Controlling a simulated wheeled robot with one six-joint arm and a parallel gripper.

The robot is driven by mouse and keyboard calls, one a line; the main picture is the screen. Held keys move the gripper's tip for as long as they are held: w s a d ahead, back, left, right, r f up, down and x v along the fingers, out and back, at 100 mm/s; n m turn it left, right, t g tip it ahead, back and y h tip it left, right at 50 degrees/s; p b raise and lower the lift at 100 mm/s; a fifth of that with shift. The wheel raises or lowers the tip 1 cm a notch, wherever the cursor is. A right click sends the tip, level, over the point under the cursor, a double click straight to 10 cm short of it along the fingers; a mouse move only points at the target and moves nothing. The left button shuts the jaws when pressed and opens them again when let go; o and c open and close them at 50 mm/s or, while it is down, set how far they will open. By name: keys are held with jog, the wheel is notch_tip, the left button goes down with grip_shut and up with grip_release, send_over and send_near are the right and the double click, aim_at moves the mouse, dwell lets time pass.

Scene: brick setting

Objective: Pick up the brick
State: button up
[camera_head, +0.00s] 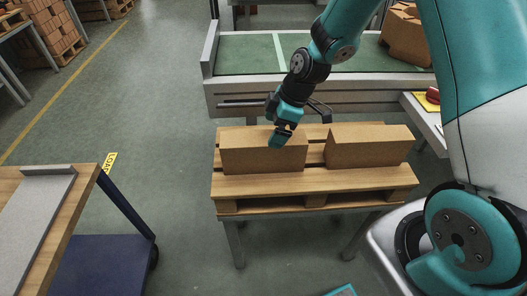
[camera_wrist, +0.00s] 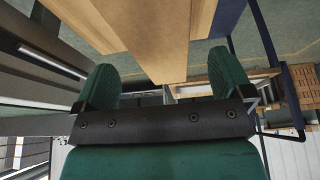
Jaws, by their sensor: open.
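Two brown box-shaped bricks lie side by side on a wooden pallet (camera_head: 315,182) in the head view: a left brick (camera_head: 255,154) and a right brick (camera_head: 368,150). My gripper (camera_head: 281,137) is over the right part of the left brick, one finger overlapping its front face in the picture. In the wrist view, my gripper (camera_wrist: 160,78) is open, with its two green fingers spread wide. A brown block (camera_wrist: 165,42) reaches down from the top edge between them. It looks like the left brick; contact with the fingers cannot be told.
A conveyor (camera_head: 245,55) with a green belt runs behind the pallet and carries a brown stack (camera_head: 405,38) at the right. A wooden-topped table (camera_head: 85,185) stands at the left beside a blue cart (camera_head: 100,262). Open floor (camera_head: 150,110) lies between them and the pallet.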

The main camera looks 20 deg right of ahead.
aim_at(265, 137)
jog(key=shift+a+p+x, duration=0.15)
jog(key=shift+x, duration=1.35)
jog(key=shift+a+p+x, duration=0.15)
jog(key=shift+x, duration=1.35)
jog(key=shift+w+r, duration=0.1)
jog(key=shift+r, duration=0.05)
jog(key=c, duration=1.7)
jog(key=shift+r, duration=0.1)
grip_shut()
jog(key=shift+w, duration=0.1)
